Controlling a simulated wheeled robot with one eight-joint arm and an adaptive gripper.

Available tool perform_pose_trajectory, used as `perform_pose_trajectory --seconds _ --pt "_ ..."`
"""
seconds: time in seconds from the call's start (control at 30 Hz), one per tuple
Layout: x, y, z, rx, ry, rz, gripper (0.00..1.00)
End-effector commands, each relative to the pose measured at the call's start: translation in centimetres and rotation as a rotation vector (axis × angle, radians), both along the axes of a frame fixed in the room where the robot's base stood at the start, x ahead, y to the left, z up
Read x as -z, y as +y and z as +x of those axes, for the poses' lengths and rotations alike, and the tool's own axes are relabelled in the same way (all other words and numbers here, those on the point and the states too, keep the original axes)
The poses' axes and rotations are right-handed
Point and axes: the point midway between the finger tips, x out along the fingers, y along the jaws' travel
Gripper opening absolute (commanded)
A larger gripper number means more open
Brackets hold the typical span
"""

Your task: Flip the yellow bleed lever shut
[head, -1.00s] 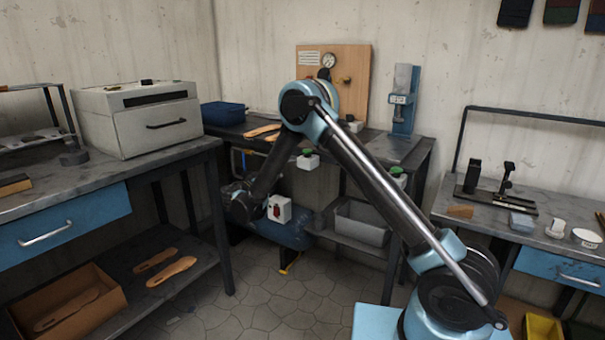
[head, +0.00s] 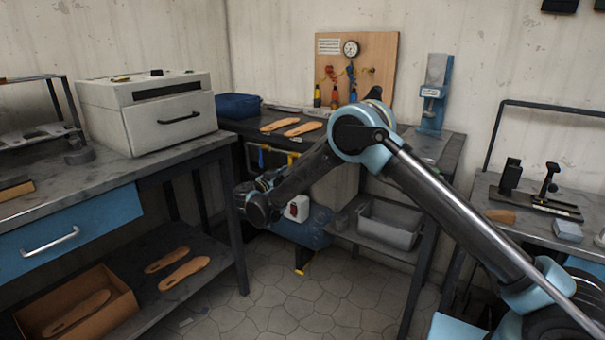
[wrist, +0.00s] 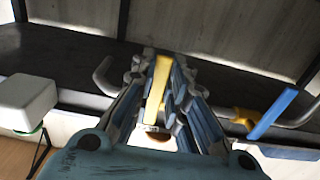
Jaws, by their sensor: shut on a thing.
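The yellow bleed lever (wrist: 161,78) shows as a narrow yellow bar in the wrist view. My gripper (wrist: 160,72) has its two jointed fingers closed around it, one on each side. The lever's lower end is partly hidden between the fingers. In the head view a small yellow piece (head: 291,158) below the bench edge looks like the same lever, but it is too small to be sure. There my wrist is low in front of the bench, and the fingertips are hard to make out.
A blue lever on a yellow fitting (wrist: 272,113) is right of my fingers; a white box (wrist: 27,102) is at left. In the head view a blue tank (head: 300,232), a red-switched box (head: 297,208) and a grey bin (head: 388,224) are below the bench.

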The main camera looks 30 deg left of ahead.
Motion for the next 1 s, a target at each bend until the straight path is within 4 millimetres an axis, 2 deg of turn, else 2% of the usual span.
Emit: perform_pose_trajectory --seconds 0.13,0.53,0.57,0.6,0.63,0.67,1.0 --pt "0.0 0.8 -0.7 -0.012 0.0 0.014 0.0" --pt "0.0 0.9 -1.0 -0.015 -0.001 0.019 0.0" --pt "0.0 0.9 -1.0 -0.015 -0.001 0.019 0.16" --pt "0.0 0.9 -1.0 -0.015 -0.001 0.019 0.25" --pt "0.0 1.0 -1.0 -0.015 -0.001 0.019 0.32" --pt "0.0 0.9 -1.0 -0.015 -0.001 0.019 0.35" --pt "0.0 0.9 -1.3 -0.015 -0.001 0.019 0.35"
